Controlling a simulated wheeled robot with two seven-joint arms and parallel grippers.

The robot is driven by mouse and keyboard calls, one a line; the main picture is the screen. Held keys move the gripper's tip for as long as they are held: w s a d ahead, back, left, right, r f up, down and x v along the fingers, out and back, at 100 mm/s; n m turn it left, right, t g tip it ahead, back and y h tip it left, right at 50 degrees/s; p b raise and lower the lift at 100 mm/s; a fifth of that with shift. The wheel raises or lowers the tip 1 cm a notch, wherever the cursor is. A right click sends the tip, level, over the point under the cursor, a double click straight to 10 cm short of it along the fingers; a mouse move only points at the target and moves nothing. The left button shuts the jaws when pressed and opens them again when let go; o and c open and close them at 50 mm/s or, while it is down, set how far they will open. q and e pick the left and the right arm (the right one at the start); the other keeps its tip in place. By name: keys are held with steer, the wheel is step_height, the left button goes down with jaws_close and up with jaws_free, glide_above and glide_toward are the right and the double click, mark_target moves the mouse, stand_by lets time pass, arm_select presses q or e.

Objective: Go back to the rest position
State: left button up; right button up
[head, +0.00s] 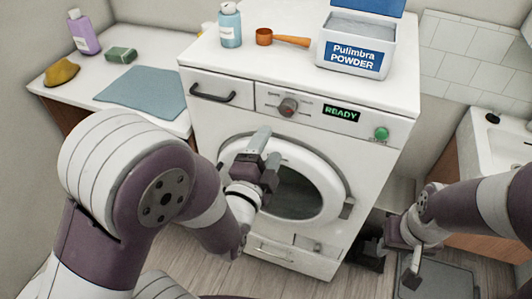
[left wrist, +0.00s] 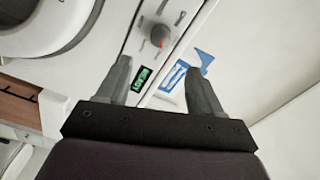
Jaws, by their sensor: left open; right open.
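My left gripper (head: 257,160) is open and empty in front of the washing machine (head: 222,117), over the upper part of the round door (head: 337,175) in the head view. In the left wrist view, the fingers of my left gripper (left wrist: 158,75) stand apart with nothing between them. My right gripper (head: 403,262) is low at the right of the head view, beside the machine's lower right side, and holds nothing that I can see. The door looks shut. The display (head: 341,114) reads READY, and it also shows in the left wrist view (left wrist: 139,79).
A powder box (head: 352,58), an orange scoop (head: 285,40) and a blue bottle (head: 230,27) stand on the machine. The left counter (head: 152,49) holds a cloth (head: 152,92), a sponge (head: 121,55) and a purple bottle (head: 83,33). A sink (head: 508,140) is at right.

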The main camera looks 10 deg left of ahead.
arm_select(q)
steer(key=shift+s+a, duration=0.1)
steer(key=shift+s, duration=0.4)
steer(key=s+f+n+g, duration=0.4)
steer(key=f+n+g, duration=0.45)
steer(key=f, duration=0.35)
steer(key=s+a+r+n+g+y, duration=0.2)
steer(key=s+a+n+g, duration=0.3)
steer(key=a+n+g, duration=0.2)
steer(key=shift+s+a+g, duration=0.15)
steer(key=shift+s+g, duration=0.25)
steer(key=shift+g, duration=0.05)
